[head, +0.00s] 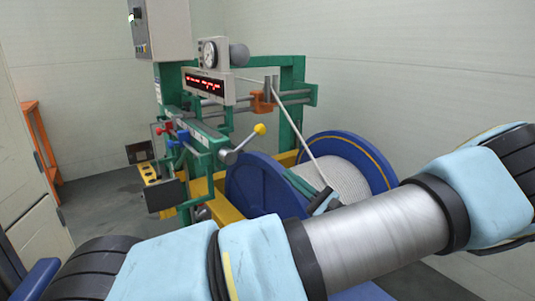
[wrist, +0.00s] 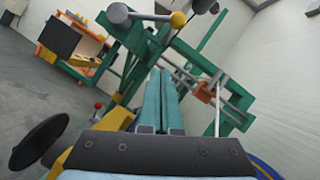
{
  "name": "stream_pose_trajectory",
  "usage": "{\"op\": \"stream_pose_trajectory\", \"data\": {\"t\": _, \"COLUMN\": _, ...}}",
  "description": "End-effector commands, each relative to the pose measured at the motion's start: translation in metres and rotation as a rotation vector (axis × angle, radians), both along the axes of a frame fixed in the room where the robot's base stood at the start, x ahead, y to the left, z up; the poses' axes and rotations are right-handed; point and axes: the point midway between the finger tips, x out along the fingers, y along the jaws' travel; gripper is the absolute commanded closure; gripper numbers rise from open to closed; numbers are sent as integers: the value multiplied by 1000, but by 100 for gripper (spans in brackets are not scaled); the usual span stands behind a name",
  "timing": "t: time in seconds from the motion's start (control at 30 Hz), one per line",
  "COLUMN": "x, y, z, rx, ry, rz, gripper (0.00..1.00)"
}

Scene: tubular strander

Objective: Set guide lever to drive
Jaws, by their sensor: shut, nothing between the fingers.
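A grey lever with a yellow ball knob (head: 260,130) sticks out to the right and up from the green machine frame, in the middle of the head view. The same yellow knob (wrist: 178,19) shows at the top of the wrist view, with its grey rod running left to a round hub. No label is readable, so I cannot tell its marked positions. My gripper (head: 291,176) is shut and empty, its teal fingers in front of the cable reel and below and right of the knob. In the wrist view the gripper (wrist: 160,72) points toward the machine, apart from the lever.
A blue-flanged reel (head: 262,187) with pale cable stands behind my gripper. Small red (head: 168,126) and blue (head: 183,136) handles sit left of the lever. An orange guide (head: 262,102) rides on rails above. A red display (head: 205,84) and gauge stand behind.

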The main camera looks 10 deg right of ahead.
Motion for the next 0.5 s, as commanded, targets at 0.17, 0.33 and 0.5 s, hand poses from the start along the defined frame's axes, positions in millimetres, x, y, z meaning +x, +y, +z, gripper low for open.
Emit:
{"op": "stream_pose_trajectory", "data": {"t": 0.17, "x": 13, "y": 12, "z": 8, "rx": 0, "ry": 0, "rz": 5, "gripper": 100}}
{"op": "stream_pose_trajectory", "data": {"t": 0.33, "x": 37, "y": 32, "z": 21, "rx": -1, "ry": 0, "rz": 7, "gripper": 100}}
{"op": "stream_pose_trajectory", "data": {"t": 0.5, "x": 63, "y": 52, "z": 34, "rx": 0, "ry": 0, "rz": 6, "gripper": 100}}
